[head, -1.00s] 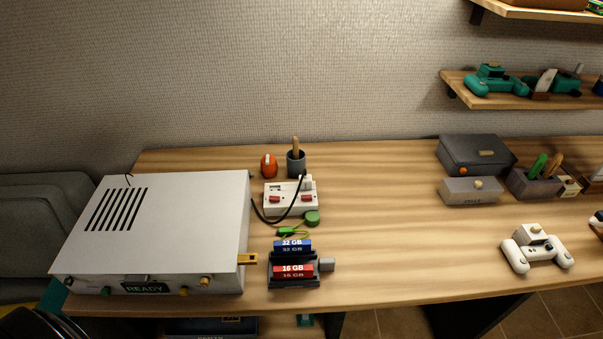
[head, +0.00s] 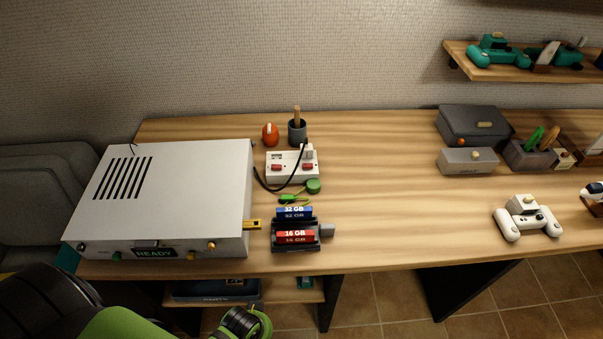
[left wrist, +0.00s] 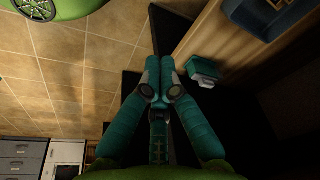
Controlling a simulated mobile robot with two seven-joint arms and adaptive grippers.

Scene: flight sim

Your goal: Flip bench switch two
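A white switch box (head: 292,180) sits on the wooden bench, right of the large white device. It has two red switches, a left one (head: 277,167) and a right one (head: 308,166). A black cable loops from a plug at its right end and crosses its front. I cannot read any switch number or tell the switch positions. My green and black left arm shows at the lower left of the head view, below the bench's front edge. In the left wrist view, my left gripper (left wrist: 154,72) has its teal fingers together and empty. My right gripper is out of view.
The white device (head: 170,195) reads READY, with a yellow stick at its right side. A drive holder (head: 295,246) with blue and red cartridges stands before the switch box. The bench middle is clear.

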